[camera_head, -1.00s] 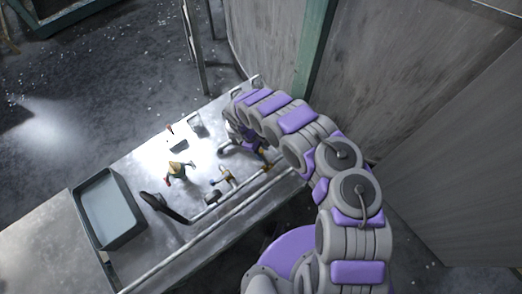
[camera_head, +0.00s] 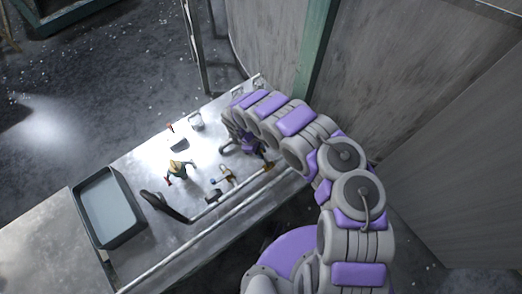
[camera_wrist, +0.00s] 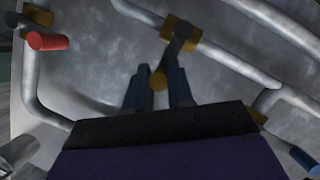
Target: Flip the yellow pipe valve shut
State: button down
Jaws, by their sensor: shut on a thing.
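In the wrist view, a valve with a dark lever (camera_wrist: 176,50) sits on a yellow block (camera_wrist: 190,32) around a grey pipe. The lever ends in a yellow cylindrical handle (camera_wrist: 158,79). My gripper (camera_wrist: 160,88) has its two dark fingers on either side of this handle, shut on it. In the head view my gripper is at the far end of the arm, over the right part of the bench; its fingers and the valve are mostly hidden there by the arm.
The wrist view also shows a red handle (camera_wrist: 48,41) at left and a blue handle (camera_wrist: 303,160) at lower right. On the bench stand a grey tray (camera_head: 133,237), a yellow-and-red object (camera_head: 178,170), a dark curved object (camera_head: 160,206) and a small cup (camera_head: 196,122).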

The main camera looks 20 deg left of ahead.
jog(key=c, duration=1)
grip_release()
jog(key=shift+c, duration=0.2)
jog(key=w+p+v, duration=0.1)
jog(key=p+v, duration=0.1)
jog(key=v, duration=1.5)
jog(key=shift+s, duration=0.4)
jog(key=shift+a, duration=0.1)
